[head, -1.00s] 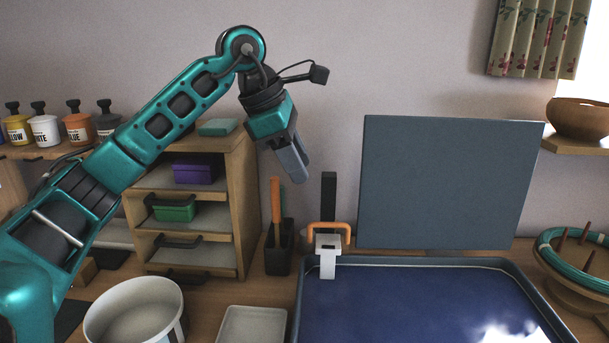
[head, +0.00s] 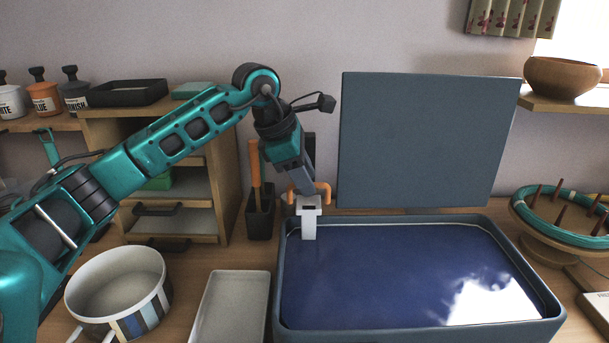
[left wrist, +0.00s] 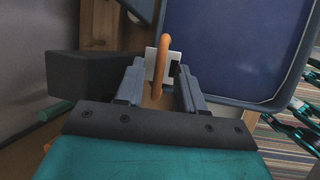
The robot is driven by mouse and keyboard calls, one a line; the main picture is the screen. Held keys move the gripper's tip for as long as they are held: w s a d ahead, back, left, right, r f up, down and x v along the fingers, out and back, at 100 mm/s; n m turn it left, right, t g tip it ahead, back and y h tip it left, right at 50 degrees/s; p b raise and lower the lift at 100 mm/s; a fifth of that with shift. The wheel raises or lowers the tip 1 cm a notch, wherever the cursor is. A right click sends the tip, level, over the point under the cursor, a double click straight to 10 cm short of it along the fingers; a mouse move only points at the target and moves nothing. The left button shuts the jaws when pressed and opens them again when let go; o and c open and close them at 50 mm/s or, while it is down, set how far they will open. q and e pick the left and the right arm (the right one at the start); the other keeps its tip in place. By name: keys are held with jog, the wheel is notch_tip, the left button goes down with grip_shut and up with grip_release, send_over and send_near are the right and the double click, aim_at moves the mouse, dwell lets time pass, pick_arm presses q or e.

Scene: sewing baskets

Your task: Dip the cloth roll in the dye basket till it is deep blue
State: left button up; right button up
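The dye basket (head: 420,334) is a wide dark blue-grey tray of deep blue liquid. Its tall grey lid or panel (head: 425,140) stands upright behind it. A white clip with an orange handle (head: 309,216) sits on the basket's back left rim; it also shows in the left wrist view (left wrist: 152,64). My left gripper (head: 303,186) points down at the handle. In the left wrist view my left gripper (left wrist: 160,88) is open, with its fingers on either side of the orange handle and gaps beside it. I cannot make out a cloth roll. My right gripper is not in view.
A white pot (head: 110,270) and a shallow pale tray (head: 230,305) stand left of the basket. A dark holder (head: 260,222) with an orange-handled tool is behind. A wooden shelf unit (head: 228,180) stands at the left, a teal-rimmed pegged ring (head: 540,226) at the right.

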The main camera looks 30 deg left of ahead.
pick_arm(q)
jog(key=shift+c, duration=0.3)
grip_shut()
dwell(0.4)
